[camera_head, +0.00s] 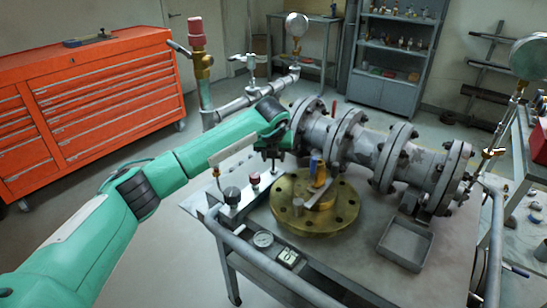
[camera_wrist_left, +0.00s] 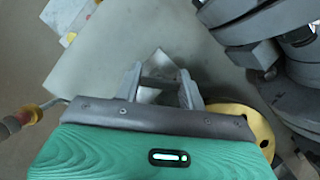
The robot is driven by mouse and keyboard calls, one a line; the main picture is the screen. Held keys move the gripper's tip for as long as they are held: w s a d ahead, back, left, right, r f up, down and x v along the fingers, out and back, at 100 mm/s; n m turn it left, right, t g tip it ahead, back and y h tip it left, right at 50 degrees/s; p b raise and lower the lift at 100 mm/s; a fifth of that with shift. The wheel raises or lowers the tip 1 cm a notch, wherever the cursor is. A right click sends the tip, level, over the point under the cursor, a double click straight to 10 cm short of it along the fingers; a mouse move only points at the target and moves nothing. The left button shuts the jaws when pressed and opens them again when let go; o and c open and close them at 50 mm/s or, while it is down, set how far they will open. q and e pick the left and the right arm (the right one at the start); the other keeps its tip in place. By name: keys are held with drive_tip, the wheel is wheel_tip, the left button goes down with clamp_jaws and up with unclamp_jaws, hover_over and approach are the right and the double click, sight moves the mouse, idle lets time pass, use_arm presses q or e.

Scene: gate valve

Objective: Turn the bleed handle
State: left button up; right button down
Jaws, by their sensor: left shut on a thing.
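My left gripper (camera_head: 272,162) points down over the near left side of the flanged pipe valve (camera_head: 345,140), above the table. In the left wrist view, the two grey fingers of this gripper (camera_wrist_left: 161,88) are shut on a small grey metal piece (camera_wrist_left: 160,82). I cannot tell for sure that this piece is the bleed handle. In the head view the hand hides what it holds. A brass flange (camera_head: 315,212) lies on the table just right of and below the gripper; its rim also shows in the left wrist view (camera_wrist_left: 243,125). My right gripper is not in view.
A red-capped upright fitting (camera_head: 197,45) stands behind my left arm. An orange tool chest (camera_head: 95,95) is at the left.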

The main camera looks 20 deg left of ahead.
use_arm(q)
drive_tip(key=n+y, duration=0.1)
drive_tip(key=n, duration=0.1)
drive_tip(key=n+y+b, duration=0.1)
drive_tip(key=n, duration=0.2)
drive_tip(key=shift+n+g, duration=0.3)
drive_tip(key=shift+g, duration=0.1)
drive_tip(key=n+g+y, duration=0.1)
drive_tip(key=n, duration=0.2)
drive_tip(key=shift+b, duration=0.4)
drive_tip(key=shift+n, duration=0.6)
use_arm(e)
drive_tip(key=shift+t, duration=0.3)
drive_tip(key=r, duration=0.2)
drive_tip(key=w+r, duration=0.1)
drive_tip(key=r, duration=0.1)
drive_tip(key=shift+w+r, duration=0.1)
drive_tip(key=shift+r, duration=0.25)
use_arm(q)
drive_tip(key=o, duration=1)
drive_tip(key=shift+r, duration=0.1)
